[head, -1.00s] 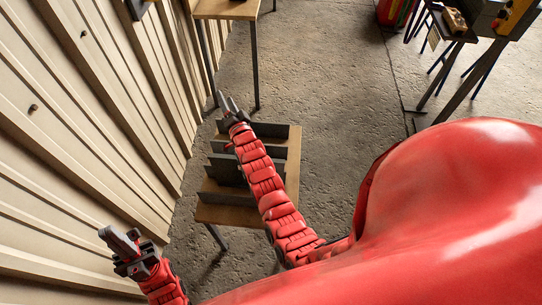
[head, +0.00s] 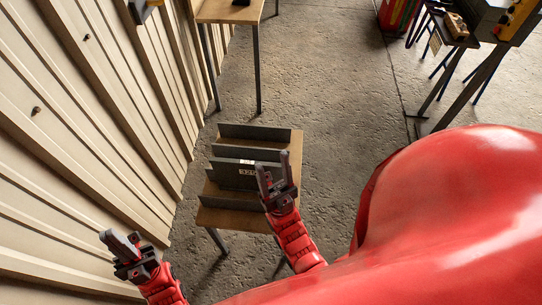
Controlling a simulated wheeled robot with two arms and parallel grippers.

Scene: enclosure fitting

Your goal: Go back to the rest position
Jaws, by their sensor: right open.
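My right gripper (head: 273,166) points up the picture with its two fingers apart and nothing between them. It appears in front of the right part of a small wooden table (head: 283,146). My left gripper (head: 119,238) is at the lower left, near the ribbed wall; its finger gap is not clear and I see no object in it. On the small table stand grey upright panels, a far one (head: 240,132), a middle one (head: 226,174) with a small white label, and a low near one (head: 222,202). My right gripper partly covers the table's right side.
A pale ribbed wall (head: 80,110) runs along the left. Another wooden table (head: 225,12) stands beyond the small one. A stand with equipment (head: 490,25) is at the upper right. The concrete floor (head: 340,90) between them is clear.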

